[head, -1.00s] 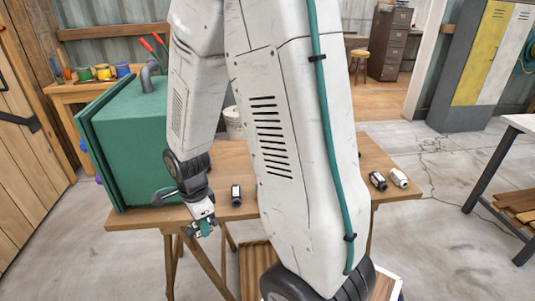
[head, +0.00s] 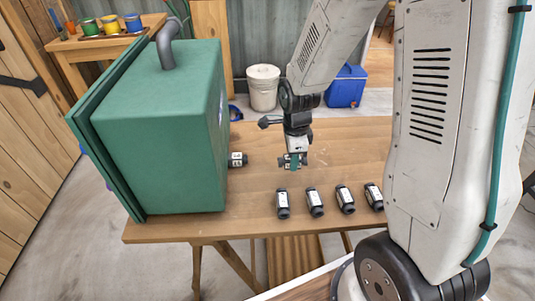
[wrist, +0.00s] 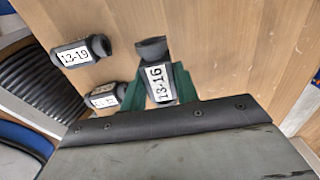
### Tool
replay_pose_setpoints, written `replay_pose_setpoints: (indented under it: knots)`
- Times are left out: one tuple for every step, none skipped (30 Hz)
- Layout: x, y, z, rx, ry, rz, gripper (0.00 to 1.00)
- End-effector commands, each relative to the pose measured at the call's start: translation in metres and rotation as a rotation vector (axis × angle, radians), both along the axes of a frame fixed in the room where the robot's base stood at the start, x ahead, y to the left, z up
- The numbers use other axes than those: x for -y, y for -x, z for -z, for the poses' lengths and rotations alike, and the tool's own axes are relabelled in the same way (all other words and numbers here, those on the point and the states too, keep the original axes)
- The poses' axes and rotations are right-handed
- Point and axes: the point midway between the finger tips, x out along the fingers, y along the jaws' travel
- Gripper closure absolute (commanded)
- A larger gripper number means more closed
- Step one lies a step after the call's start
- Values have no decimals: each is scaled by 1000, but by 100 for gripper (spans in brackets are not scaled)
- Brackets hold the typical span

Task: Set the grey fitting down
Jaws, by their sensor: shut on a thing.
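My gripper (head: 293,161) is shut on the grey fitting (wrist: 158,82), which has dark ends and a white label reading 13-16. The wrist view shows the fitting between my green fingers (wrist: 158,92). In the head view my gripper is low over the wooden table (head: 240,225), behind a row of several similar fittings. I cannot tell whether the held fitting touches the table. Two other fittings lie beside it in the wrist view: one labelled 13-19 (wrist: 80,52), and one (wrist: 106,96) partly hidden by a finger.
The row starts with a fitting (head: 282,203) at its left end. Another fitting (head: 237,160) lies by the large green box (head: 165,130), which covers the table's left part. A white bucket (head: 263,88) and a blue cooler (head: 346,86) stand behind the table.

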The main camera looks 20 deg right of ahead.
Motion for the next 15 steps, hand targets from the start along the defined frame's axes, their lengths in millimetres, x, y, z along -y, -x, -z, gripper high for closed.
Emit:
replay_pose_setpoints:
  knots:
    - [-7,-12,2,-1,0,-3,96]
    - [-10,-19,3,-1,0,-2,96]
    - [-15,-29,4,-1,0,0,96]
    - [-19,-36,4,0,0,-1,96]
    - [-23,-42,5,0,0,0,96]
    - [-28,-50,6,-1,0,1,96]
    - [-31,-56,6,-1,0,0,96]
    - [-34,-60,7,-1,0,0,96]
    - [-37,-66,8,0,0,1,96]
    - [-40,-70,8,0,0,1,96]
    - [-41,-73,8,0,0,1,96]
    - [-43,-76,8,0,0,1,96]
    - [-44,-77,9,-1,0,0,96]
    - [-45,-78,9,-1,0,0,96]
    - [-47,-80,9,-1,0,0,96]
